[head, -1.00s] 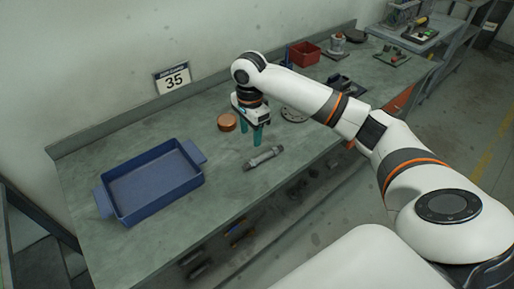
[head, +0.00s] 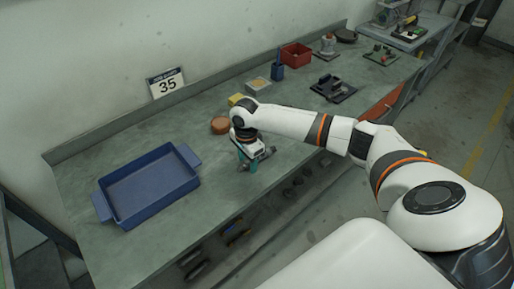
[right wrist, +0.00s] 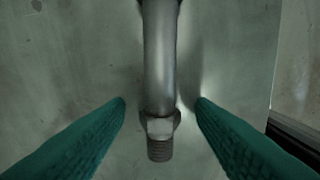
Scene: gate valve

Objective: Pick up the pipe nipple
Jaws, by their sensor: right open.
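The pipe nipple (right wrist: 160,70) is a grey metal tube with a hex collar and a threaded end. In the right wrist view it runs down the middle, between the two green fingers of my right gripper (right wrist: 160,105). The fingers stand apart on either side of it, with a gap to each. In the head view my right gripper (head: 248,166) is low over the bench and covers most of the nipple; a small grey end (head: 268,153) shows to its right. My left gripper is not in view.
A blue tray (head: 104,205) with handles stands on the bench (head: 215,195) to the left. A copper-coloured round part (head: 220,125) lies just behind my gripper. A yellow block, a red bin (head: 296,55) and a black fixture (head: 333,89) stand farther back. The bench's front edge is close.

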